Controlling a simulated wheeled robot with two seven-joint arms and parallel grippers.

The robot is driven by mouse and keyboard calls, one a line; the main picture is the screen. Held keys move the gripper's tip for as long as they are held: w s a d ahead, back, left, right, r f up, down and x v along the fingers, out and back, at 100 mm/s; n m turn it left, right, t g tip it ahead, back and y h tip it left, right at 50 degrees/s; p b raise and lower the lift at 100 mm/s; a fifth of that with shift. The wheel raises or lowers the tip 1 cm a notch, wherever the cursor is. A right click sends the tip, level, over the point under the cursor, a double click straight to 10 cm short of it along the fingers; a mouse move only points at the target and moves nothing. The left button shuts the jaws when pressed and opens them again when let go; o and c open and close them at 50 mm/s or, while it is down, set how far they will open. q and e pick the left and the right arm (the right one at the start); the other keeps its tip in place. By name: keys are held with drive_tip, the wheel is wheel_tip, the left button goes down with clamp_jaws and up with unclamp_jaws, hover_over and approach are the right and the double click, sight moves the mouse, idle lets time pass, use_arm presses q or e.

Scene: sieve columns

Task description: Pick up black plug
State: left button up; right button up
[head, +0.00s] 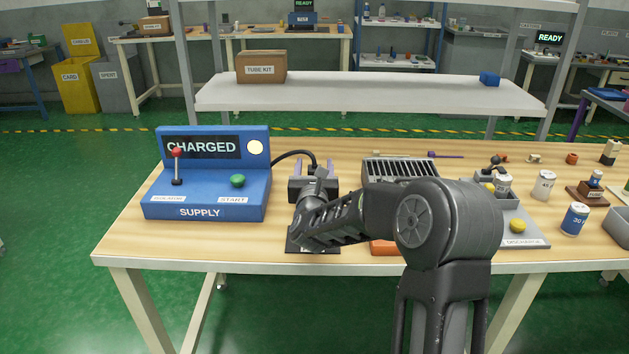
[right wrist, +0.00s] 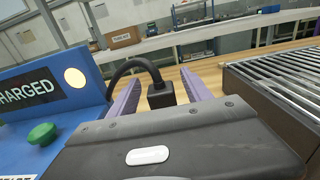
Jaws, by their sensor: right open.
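The black plug (right wrist: 160,95) hangs at the end of a black cable that arches from the blue supply box. In the right wrist view it stands upright between the two purple fingers of my right gripper (right wrist: 163,94), with a gap on each side. The fingers are open. Its lower end is hidden by the gripper body. In the head view my right gripper (head: 313,167) is just right of the supply box, and the plug is small and partly hidden there. My left gripper is not in view.
The blue supply box (head: 206,197) has a lit "CHARGED" display, a red-topped lever and a green button (head: 238,181). A dark slatted unit (head: 400,169) stands close right of my gripper. Cans (head: 574,219) and small parts crowd the table's right side.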

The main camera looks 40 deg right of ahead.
drive_tip(key=shift+x, duration=1.2)
drive_tip(key=shift+c, duration=0.4)
clamp_jaws()
